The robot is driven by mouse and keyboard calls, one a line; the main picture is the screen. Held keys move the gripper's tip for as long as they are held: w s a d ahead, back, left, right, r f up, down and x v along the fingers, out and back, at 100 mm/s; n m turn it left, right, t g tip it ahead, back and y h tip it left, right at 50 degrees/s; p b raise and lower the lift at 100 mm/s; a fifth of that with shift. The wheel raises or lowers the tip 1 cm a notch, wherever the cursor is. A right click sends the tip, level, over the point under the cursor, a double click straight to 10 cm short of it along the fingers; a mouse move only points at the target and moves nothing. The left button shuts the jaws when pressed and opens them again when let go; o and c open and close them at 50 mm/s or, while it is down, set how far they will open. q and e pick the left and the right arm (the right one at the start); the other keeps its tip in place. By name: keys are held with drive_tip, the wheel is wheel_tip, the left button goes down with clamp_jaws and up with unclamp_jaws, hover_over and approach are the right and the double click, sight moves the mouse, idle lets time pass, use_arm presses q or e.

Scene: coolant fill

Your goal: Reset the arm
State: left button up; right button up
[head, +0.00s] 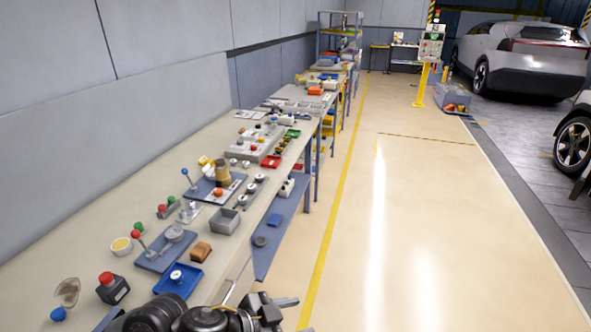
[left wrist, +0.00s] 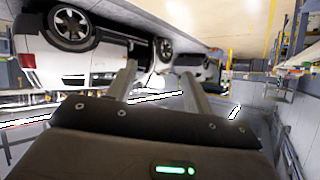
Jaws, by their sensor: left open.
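My left arm comes in at the bottom of the head view, in front of the near end of the long workbench (head: 60,245). My left gripper (head: 298,314) is at the bench's right side, over the floor, with its fingers pointing right. In the left wrist view the left gripper (left wrist: 158,72) has its two grey fingers spread apart with nothing between them. That view is upside down, with white cars beyond the fingers. My right gripper is in neither view.
The bench holds a blue tray (head: 178,281), a red-topped black box (head: 112,288), a grey bin (head: 224,220) and lever fixtures. A blue lower shelf (head: 275,230) sticks out on its right. The floor (head: 430,220) right of the yellow line is clear. Cars (head: 525,60) stand far right.

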use_arm(q)
drive_tip(key=s+a+f+n+t+y, duration=0.1)
drive_tip(key=a+f+n+y, duration=0.3)
drive_tip(key=a+n, duration=0.15)
drive_tip(key=s+a+f+n+t+y, duration=0.2)
drive_tip(key=a+f+n+y, duration=0.15)
drive_tip(key=a, duration=0.35)
drive_tip(key=s+a+f+n+g+y, duration=0.1)
drive_tip(key=s+a+f+g+y, duration=0.15)
drive_tip(key=s+a+f, duration=0.35)
drive_tip(key=s+a+f+n+g+y, duration=0.1)
drive_tip(key=s+a+f+n+g, duration=0.15)
drive_tip(key=s+a, duration=0.45)
wheel_tip(320, 180, down, 28)
drive_tip(key=s+d+g+b, duration=0.1)
drive_tip(key=s+g+b, duration=0.1)
drive_tip(key=s, duration=0.1)
drive_tip(key=s+a+f+m+g+b, duration=0.1)
drive_tip(key=s+a+f, duration=0.1)
drive_tip(key=s+f, duration=1.4)
drive_tip(key=shift+a+f, duration=0.35)
drive_tip(key=shift+f, duration=0.3)
